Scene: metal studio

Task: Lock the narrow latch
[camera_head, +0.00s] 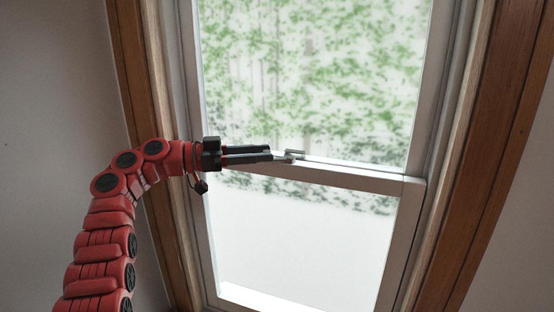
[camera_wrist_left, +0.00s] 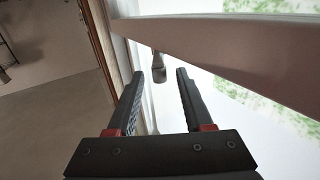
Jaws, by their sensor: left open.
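The narrow latch (camera_head: 290,155) is a small grey metal piece on the white rail across the middle of the window (camera_head: 345,178). In the head view my left gripper (camera_head: 271,153) reaches in from the left along this rail, and its fingertips are close to the latch. In the left wrist view the gripper (camera_wrist_left: 158,74) has its two dark fingers apart. A small grey latch part (camera_wrist_left: 158,66) shows between and just beyond the fingertips; I cannot tell whether a finger touches it. My right gripper is not in view.
A wooden frame (camera_head: 480,170) surrounds the window, with plain grey wall (camera_head: 55,110) to the left. The rail crosses close beside the fingers in the left wrist view (camera_wrist_left: 240,55). Free room lies in front of the lower pane (camera_head: 300,245).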

